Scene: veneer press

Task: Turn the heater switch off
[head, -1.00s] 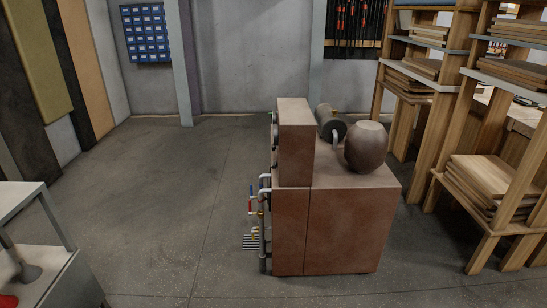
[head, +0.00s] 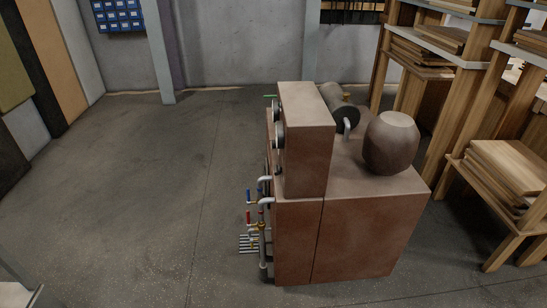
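A reddish-brown machine cabinet (head: 365,235) stands in the middle of the floor, with an upright control box (head: 307,145) on its near left top. I see it from the side. Its left face carries dark round dials (head: 279,135) and a small green part (head: 270,97), seen almost edge-on. I cannot make out which part is the heater switch. Pipes with a blue handle (head: 248,196) and a red handle (head: 248,217) stick out at the lower left. Neither of my grippers is in view.
A rounded brown tank (head: 391,143) and a grey cylinder (head: 342,107) sit on the cabinet. Wooden racks with stacked boards (head: 503,165) stand close on the right. The floor (head: 150,190) left of the cabinet is open. A pale cart corner (head: 18,292) shows at lower left.

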